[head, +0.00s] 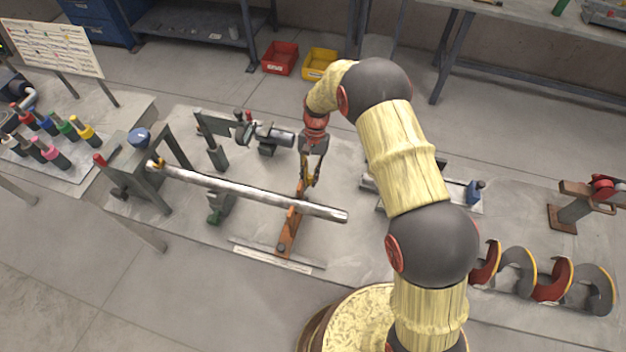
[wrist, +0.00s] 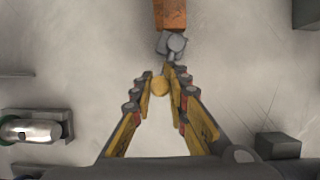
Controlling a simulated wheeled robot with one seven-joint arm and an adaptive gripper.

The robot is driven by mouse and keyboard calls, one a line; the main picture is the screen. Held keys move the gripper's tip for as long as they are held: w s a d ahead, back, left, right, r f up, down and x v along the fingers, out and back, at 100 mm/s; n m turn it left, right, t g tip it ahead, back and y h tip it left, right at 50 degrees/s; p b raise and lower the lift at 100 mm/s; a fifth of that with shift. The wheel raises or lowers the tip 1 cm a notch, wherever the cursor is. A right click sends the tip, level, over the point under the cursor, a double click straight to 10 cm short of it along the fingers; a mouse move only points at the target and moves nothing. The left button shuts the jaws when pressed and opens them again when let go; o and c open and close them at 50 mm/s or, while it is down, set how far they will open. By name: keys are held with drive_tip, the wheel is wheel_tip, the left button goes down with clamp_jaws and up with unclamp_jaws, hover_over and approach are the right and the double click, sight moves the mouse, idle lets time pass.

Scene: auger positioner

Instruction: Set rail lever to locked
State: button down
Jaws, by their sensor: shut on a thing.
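My gripper (head: 310,178) points down at the far end of an orange-brown crosspiece (head: 288,226), behind the long metal shaft. In the wrist view my gripper (wrist: 160,84) has its yellow fingertips closed around a small round tan knob (wrist: 159,87), which looks like the rail lever's end. A short grey piece (wrist: 171,45) lies just beyond the fingertips, at the end of the orange crosspiece (wrist: 170,14). The lever's arm is mostly hidden by my fingers, and I cannot read its setting. In the head view the knob is too small to make out.
The long metal shaft (head: 240,191) crosses the table in front of my gripper. A grey clamp stand with a cylinder (head: 275,137) stands to the left behind. An auger screw (head: 545,275) lies at right. In the wrist view a grey block (wrist: 277,146) is at lower right.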

drive_tip(key=shift+w+a+n+h, duration=0.3)
drive_tip(key=shift+a+n+h, duration=0.15)
drive_tip(key=shift+n, duration=0.6)
drive_tip(key=shift+w+a+n+h, duration=0.35)
drive_tip(key=shift+a+n, duration=0.1)
drive_tip(key=shift+n, duration=0.6)
drive_tip(key=c, duration=1.7)
unclamp_jaws()
drive_tip(key=shift+s, duration=0.1)
drive_tip(key=shift+r, duration=0.1)
drive_tip(key=v, duration=1.2)
drive_tip(key=shift+a, duration=0.1)
